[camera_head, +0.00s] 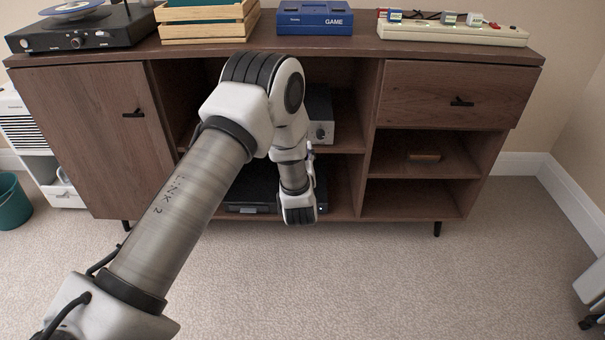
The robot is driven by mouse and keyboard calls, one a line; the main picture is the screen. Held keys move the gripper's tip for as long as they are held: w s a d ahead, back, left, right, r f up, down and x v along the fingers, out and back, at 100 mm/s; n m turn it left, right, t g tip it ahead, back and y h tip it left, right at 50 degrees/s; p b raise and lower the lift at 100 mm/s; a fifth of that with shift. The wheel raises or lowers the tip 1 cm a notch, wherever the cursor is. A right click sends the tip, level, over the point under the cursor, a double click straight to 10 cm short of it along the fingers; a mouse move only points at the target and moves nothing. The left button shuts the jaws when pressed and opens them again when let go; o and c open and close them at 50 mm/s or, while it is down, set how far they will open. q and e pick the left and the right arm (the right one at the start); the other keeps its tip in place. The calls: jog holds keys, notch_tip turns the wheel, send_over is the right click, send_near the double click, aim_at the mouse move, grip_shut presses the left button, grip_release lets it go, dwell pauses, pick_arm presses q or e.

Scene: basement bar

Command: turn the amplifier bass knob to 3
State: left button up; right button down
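A silver-grey box with a round knob on its front, apparently the amplifier (321,116), stands on the upper middle shelf of the brown cabinet (90,140). My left arm crosses in front and hides most of it; only its right end shows. I cannot read any knob label or setting. My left arm comes from the lower left, bends at the top, and its wrist hangs before the lower middle shelf. The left gripper's fingers do not show. My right gripper is out of view.
A black device (252,196) lies on the lower middle shelf. On top stand a turntable (110,32), a wooden crate (207,31), a blue GAME box (314,18) and a power strip (455,33). A teal bin (13,203) stands left. The carpet in front is clear.

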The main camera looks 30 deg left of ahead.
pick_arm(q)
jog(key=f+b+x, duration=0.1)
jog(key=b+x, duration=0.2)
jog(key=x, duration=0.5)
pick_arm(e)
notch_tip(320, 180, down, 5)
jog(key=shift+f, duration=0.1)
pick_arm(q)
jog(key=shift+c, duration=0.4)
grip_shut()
